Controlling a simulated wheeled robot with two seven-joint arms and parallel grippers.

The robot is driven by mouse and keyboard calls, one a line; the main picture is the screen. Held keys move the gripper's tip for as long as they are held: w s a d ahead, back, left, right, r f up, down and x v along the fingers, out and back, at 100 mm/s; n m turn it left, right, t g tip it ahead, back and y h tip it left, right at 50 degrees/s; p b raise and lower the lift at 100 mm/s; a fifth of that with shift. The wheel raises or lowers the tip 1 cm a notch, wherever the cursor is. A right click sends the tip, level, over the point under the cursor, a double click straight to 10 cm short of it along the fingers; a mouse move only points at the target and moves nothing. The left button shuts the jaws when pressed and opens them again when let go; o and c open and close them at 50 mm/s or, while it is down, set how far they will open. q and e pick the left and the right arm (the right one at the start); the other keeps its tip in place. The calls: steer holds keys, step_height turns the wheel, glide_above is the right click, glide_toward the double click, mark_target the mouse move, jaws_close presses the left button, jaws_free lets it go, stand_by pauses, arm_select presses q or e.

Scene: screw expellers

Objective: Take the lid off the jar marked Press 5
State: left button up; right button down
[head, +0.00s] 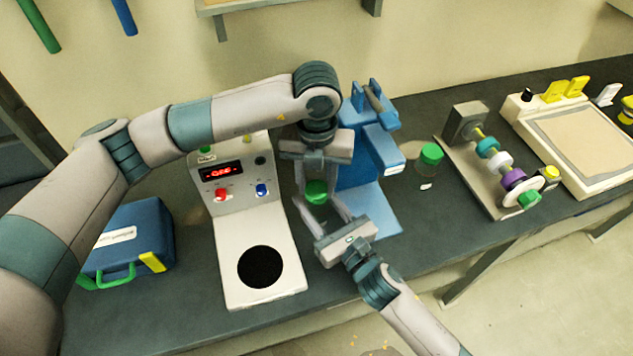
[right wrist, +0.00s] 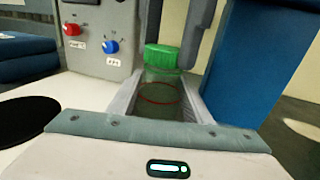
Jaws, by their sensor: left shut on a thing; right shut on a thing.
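A clear glass jar (right wrist: 160,95) with a green lid (right wrist: 162,57) stands between my two grippers; the lid sits at the jar's mouth. The lid (head: 316,192) also shows in the head view, with the jar body mostly hidden. My left gripper (head: 316,186) points down from above and is shut on the lid, one finger on each side. My right gripper (head: 322,208) reaches in from the front and is shut on the jar body, as the right wrist view shows. No readable marking shows on this jar.
A white heater-like machine (head: 265,215) with a red display stands left, a blue press-like stand (head: 370,185) just behind right. A second green-lidded jar (head: 430,158) stands farther right, near a shaft machine (head: 490,160). A blue case (head: 130,240) is at the left. Dark counter lies clear at front right.

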mark_target(317, 189)
arm_select(q)
steer(key=n, duration=0.9)
steer(key=shift+n, duration=0.4)
steer(key=shift+r, duration=0.35)
steer(key=shift+r, duration=0.65)
steer(key=shift+r, duration=0.15)
steer(key=shift+r, duration=2)
arm_select(e)
steer(key=c, duration=0.8)
jaws_free()
steer(key=shift+c, duration=0.2)
